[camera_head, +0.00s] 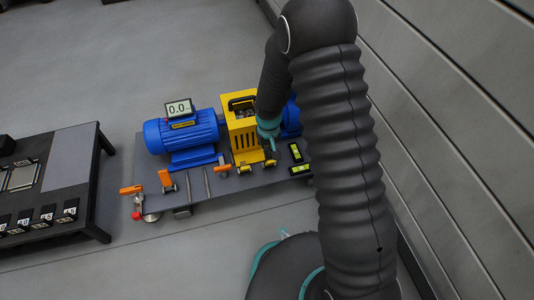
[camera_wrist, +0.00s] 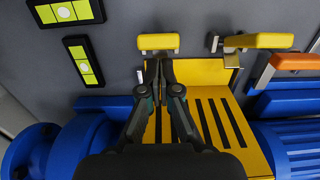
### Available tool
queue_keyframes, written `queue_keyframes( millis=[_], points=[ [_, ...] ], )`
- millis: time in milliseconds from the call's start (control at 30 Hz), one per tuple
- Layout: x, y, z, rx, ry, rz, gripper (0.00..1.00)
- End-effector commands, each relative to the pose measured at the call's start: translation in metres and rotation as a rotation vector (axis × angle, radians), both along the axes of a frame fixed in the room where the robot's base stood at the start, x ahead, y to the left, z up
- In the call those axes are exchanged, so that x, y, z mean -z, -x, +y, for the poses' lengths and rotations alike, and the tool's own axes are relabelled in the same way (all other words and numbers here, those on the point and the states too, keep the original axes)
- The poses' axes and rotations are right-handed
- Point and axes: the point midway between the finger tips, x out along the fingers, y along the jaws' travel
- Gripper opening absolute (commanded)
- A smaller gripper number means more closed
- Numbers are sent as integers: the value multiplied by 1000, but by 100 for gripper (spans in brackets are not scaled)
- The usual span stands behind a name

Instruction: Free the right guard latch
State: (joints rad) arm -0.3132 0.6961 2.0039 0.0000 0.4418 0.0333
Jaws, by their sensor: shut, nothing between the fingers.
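The yellow guard (camera_head: 243,135) stands between blue machines on a grey skid; its slotted face also shows in the wrist view (camera_wrist: 215,110). The right guard latch has a yellow handle (camera_head: 269,163), seen near the top middle of the wrist view (camera_wrist: 158,41). My gripper (camera_head: 271,148) is shut and empty, its fingertips (camera_wrist: 159,64) close beside that handle on the guard side. I cannot tell whether they touch it. The left latch's yellow handle (camera_head: 244,169) is to the right in the wrist view (camera_wrist: 260,40), with a metal bracket beside it.
A blue motor (camera_head: 182,135) with a display (camera_head: 179,108) is left of the guard. Orange handles (camera_head: 165,179) line the skid's front. Two yellow-green level plates (camera_head: 300,170) lie right of the latches. A dark table (camera_head: 75,190) is left; a panelled wall (camera_head: 450,110) is right.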

Motion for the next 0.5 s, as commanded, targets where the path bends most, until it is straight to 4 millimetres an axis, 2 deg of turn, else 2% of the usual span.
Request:
queue_keyframes(
  millis=[500],
  points=[
    [0,-12,3,0,0,0,0]
  ],
)
